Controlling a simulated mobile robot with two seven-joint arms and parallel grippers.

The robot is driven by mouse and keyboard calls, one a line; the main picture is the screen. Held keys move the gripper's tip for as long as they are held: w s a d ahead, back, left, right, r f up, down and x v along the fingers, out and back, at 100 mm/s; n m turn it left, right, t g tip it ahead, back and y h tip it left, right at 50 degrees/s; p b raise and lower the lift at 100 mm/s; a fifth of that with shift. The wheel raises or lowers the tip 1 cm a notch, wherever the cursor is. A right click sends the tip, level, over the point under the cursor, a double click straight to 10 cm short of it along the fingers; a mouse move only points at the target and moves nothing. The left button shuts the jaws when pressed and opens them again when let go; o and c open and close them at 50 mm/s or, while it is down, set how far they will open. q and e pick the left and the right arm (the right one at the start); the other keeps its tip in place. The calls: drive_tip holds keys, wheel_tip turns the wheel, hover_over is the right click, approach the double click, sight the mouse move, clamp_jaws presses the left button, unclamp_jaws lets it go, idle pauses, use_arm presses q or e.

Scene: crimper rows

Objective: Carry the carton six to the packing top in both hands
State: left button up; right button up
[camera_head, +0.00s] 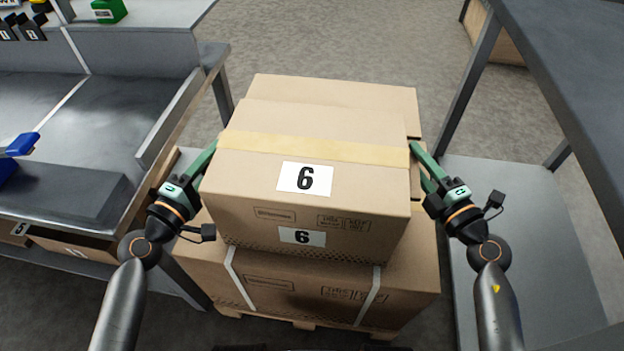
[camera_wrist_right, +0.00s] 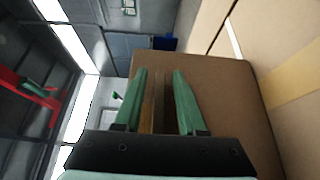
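Carton six (camera_head: 250,183) is a brown box with a yellow tape band and white "6" labels. In the head view it is at the centre, above a larger strapped carton; whether it touches it I cannot tell. My left gripper (camera_head: 203,163) is at its left side; its finger gap is not clear. My right gripper (camera_head: 424,165) is at its right side with its fingers apart. In the right wrist view the right gripper (camera_wrist_right: 160,90) shows two separated green fingers in front of a brown cardboard face, with nothing clearly between them. Which surface is the packing top I cannot tell.
The larger carton (camera_head: 205,262) rests on a wooden pallet. Another carton (camera_head: 340,90) stands behind carton six. A grey workbench (camera_head: 95,115) is on the left, with a green box (camera_head: 108,10). A low grey surface (camera_head: 520,220) and a dark upper shelf (camera_head: 575,60) are on the right.

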use_arm(q)
clamp_jaws()
use_arm(e)
clamp_jaws()
idle(0.8)
use_arm(q)
drive_tip(key=shift+r, duration=0.3)
use_arm(e)
drive_tip(key=shift+r, duration=0.3)
